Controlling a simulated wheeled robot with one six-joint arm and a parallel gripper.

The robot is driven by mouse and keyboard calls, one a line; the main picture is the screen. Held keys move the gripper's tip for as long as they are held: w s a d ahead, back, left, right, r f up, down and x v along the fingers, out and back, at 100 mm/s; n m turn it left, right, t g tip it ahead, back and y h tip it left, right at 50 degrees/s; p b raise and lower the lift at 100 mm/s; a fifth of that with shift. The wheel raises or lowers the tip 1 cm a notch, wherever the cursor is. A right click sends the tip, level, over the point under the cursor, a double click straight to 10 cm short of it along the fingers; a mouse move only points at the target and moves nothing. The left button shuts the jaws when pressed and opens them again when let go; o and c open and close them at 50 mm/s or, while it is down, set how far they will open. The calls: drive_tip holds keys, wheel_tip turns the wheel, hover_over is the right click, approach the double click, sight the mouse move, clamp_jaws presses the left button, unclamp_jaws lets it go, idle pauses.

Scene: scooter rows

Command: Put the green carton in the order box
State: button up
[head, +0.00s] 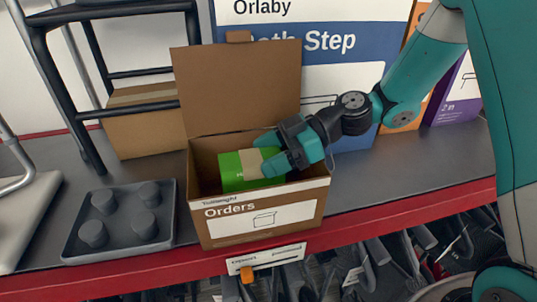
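The order box (263,230) is an open brown cardboard box labelled "Orders", with its back flap standing up. It stands on the grey shelf near the red front edge. The green carton (231,171), with a beige band, is inside the box opening, slightly tilted, its lower part hidden by the front wall. My gripper (275,155) reaches in from the right, with its teal fingers at the carton's right end, one behind and one in front. The fingers appear closed around the carton. I cannot see whether the carton touches the box floor.
A dark tray with several round pegs (119,222) lies left of the box. A black metal step frame (62,85) and a plain cardboard box (142,125) stand behind it. A large blue and white "Bath Step" box (335,62) is behind the order box. Bare shelf (400,165) lies to the right.

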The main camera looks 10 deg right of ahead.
drive_tip(key=o, duration=0.4)
drive_tip(key=shift+c, duration=0.2)
drive_tip(key=shift+r, duration=0.2)
drive_tip(key=shift+r+p, duration=0.35)
drive_tip(key=shift+p, duration=0.25)
drive_tip(key=b+v, duration=0.4)
drive_tip(key=v, duration=0.8)
drive_tip(key=shift+r, duration=0.15)
